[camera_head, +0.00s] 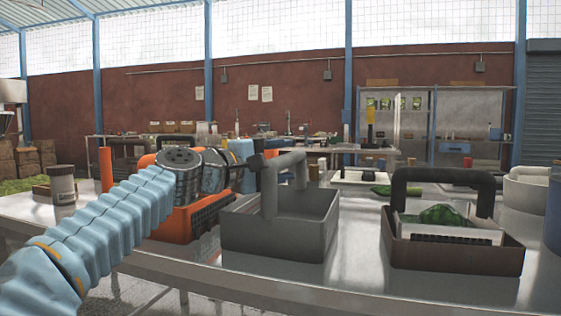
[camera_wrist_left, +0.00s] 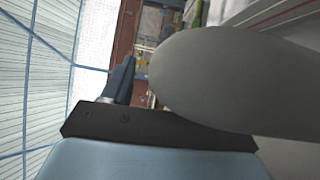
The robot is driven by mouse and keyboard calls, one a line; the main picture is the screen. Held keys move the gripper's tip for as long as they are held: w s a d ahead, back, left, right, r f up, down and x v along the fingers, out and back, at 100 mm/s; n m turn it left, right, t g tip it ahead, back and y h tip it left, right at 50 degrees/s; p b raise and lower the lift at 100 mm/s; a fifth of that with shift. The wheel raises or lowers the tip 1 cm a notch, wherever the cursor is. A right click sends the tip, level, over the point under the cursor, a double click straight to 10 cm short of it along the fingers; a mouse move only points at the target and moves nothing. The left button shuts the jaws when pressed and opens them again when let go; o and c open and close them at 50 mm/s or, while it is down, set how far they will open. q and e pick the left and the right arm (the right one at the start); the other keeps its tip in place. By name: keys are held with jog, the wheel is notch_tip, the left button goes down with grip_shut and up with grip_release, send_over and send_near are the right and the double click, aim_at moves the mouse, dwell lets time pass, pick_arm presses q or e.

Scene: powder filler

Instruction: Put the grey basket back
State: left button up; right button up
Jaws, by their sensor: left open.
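The grey basket (camera_head: 280,235) stands upright on the table, between an orange basket and a brown one, and looks empty from here. Its thick grey handle (camera_head: 289,162) arches over it. My left gripper (camera_head: 260,162) comes in from the left and is at the left side of the handle, open. In the left wrist view the grey handle (camera_wrist_left: 225,80) fills much of the picture, very close to the jaws. One dark finger (camera_wrist_left: 122,82) shows; the other is hidden behind the handle. I cannot tell whether the fingers touch the handle. My right gripper is in neither view.
The orange basket (camera_head: 172,222) is just left, partly behind my left arm. The brown basket (camera_head: 455,256) with a dark handle and green contents is right. White containers (camera_head: 526,190) stand at the far right. The table's front edge (camera_head: 330,295) is close to the baskets.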

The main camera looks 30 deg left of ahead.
pick_arm(q)
jog(key=b+v, duration=0.1)
jog(key=v, duration=1.1)
jog(key=shift+r+b, duration=0.1)
jog(key=shift+b, duration=0.25)
